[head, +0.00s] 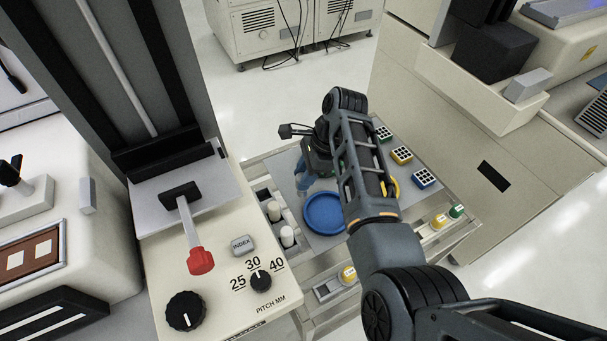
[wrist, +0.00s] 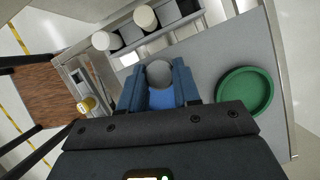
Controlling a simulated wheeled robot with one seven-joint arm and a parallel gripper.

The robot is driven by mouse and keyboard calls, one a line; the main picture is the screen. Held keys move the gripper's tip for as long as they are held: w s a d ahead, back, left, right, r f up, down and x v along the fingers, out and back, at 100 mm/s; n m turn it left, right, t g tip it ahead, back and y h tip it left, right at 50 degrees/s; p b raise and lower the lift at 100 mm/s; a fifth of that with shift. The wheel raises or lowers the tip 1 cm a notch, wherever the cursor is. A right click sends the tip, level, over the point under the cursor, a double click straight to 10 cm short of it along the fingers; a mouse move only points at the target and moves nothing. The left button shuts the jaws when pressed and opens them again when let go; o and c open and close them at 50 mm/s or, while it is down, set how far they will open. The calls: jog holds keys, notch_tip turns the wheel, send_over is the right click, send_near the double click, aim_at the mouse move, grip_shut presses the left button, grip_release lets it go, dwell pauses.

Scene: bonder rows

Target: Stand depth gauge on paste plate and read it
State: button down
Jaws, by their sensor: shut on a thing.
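My gripper (wrist: 159,82) has blue fingers and is shut on a light grey round-topped piece (wrist: 159,70). It looks like the depth gauge, but its lower part is hidden between the fingers and I see no reading. In the head view my gripper (head: 301,183) is over the cart, left of a blue round dish (head: 324,213). A green round dish (wrist: 245,92) lies to the right of the fingers in the wrist view. Part of a yellow round rim (head: 391,187) shows behind my arm. I cannot tell which dish is the paste plate.
A rack at the cart's left side holds white-topped cylinders (head: 273,210), (head: 287,236). A bonder panel with a red-knobbed lever (head: 200,260) stands close on the left.

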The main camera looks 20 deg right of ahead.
jog(key=shift+r, duration=3.65)
